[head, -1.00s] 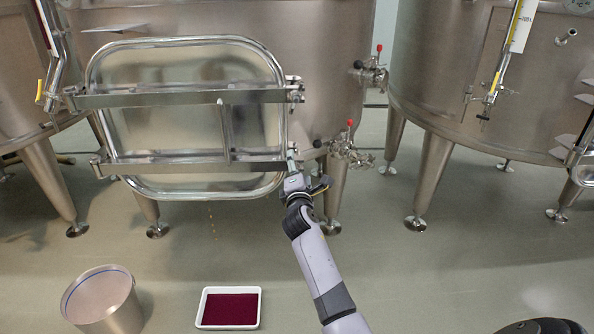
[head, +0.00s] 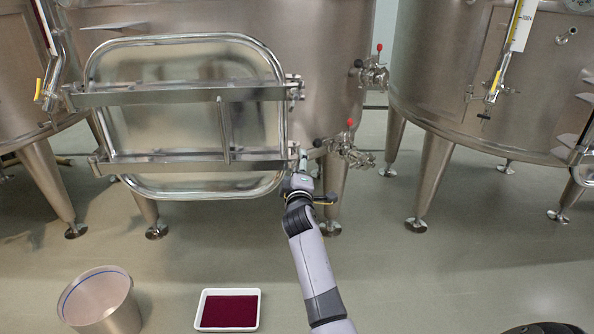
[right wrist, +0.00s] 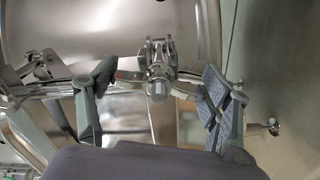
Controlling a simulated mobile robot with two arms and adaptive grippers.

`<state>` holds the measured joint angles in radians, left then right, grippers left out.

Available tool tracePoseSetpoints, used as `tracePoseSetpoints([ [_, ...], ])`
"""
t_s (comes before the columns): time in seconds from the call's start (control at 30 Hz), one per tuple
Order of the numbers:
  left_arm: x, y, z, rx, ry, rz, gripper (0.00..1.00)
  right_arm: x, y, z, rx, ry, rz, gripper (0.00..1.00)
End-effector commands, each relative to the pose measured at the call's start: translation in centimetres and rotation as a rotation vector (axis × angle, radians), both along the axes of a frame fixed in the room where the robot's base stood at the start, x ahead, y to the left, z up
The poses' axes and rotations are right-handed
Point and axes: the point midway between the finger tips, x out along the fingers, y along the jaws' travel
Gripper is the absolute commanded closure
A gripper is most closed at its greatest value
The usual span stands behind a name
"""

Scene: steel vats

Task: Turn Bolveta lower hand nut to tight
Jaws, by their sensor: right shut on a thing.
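The steel manway door (head: 190,125) on the middle vat is closed, with an upper crossbar (head: 180,96) and a lower crossbar (head: 190,163). The lower hand nut (right wrist: 158,88) is at the right end of the lower crossbar. In the right wrist view its hub lies between my fingers and its arms reach out to both sides. My right gripper (right wrist: 158,102) is shut on this hand nut, one finger at each side. In the head view my right gripper (head: 302,180) is at the door's lower right corner and mostly hides the nut. My left gripper is not in view.
A valve with a red knob (head: 349,150) is close to the right of my gripper, and another valve (head: 373,72) is above it. A steel bucket (head: 100,303) and a white tray (head: 230,292) with dark red contents are on the floor. The right floor is mostly clear.

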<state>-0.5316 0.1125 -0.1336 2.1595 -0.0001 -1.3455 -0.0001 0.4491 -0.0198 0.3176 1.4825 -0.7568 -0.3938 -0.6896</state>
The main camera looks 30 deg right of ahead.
Motion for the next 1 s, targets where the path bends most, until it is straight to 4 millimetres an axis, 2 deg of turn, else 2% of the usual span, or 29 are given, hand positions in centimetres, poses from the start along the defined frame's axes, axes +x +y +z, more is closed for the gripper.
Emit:
tracePoseSetpoints([
  [0.6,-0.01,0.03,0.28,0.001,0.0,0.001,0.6,-0.02,-0.01,-0.15,0.042,-0.022,0.0,0.55],
  [0.63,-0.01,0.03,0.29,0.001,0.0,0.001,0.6,-0.02,-0.01,-0.15,0.042,-0.022,0.0,0.25],
  [0.9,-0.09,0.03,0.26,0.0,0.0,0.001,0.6,-0.01,0.0,-0.09,0.038,-0.021,0.0,0.07],
  [1.0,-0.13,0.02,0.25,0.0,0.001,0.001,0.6,-0.01,0.01,-0.06,0.036,-0.021,0.0,0.07],
])
